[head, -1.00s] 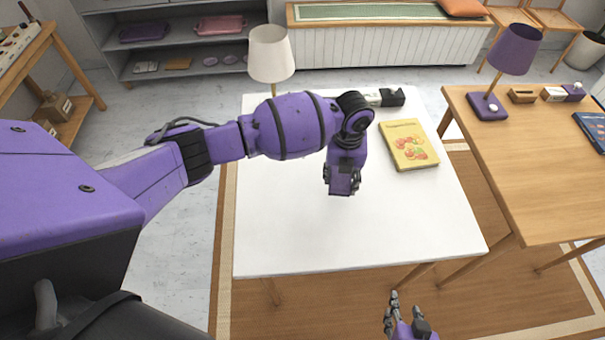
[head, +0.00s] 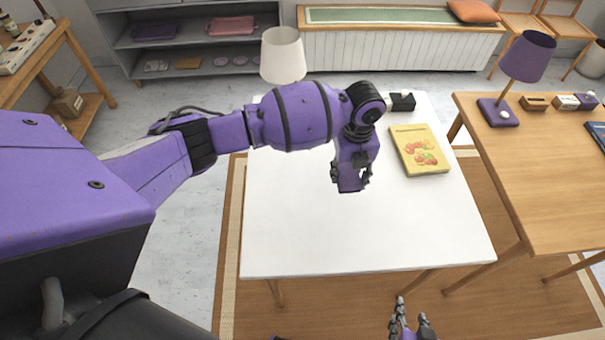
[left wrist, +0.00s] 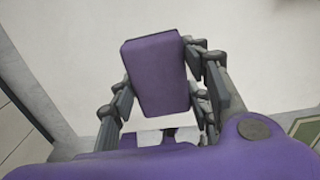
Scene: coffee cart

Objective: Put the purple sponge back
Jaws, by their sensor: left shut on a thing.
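The purple sponge (left wrist: 156,75) is a small block held between the fingers of my left gripper (left wrist: 158,95) in the left wrist view. In the head view, my left gripper (head: 351,180) hangs over the middle of the white table, with the sponge (head: 349,179) at its fingertips. It appears to be above the tabletop and clear of it. My right gripper (head: 412,314) is at the bottom edge of the head view, in front of the table, with its fingers apart and nothing seen between them.
The white table (head: 300,235) has bare room at its front. A yellow book (head: 419,150), a black tape dispenser (head: 402,102) and a white-shaded lamp (head: 283,55) are on it. A wooden table (head: 545,165) stands at right. A grey shelf (head: 185,42) with trays is behind.

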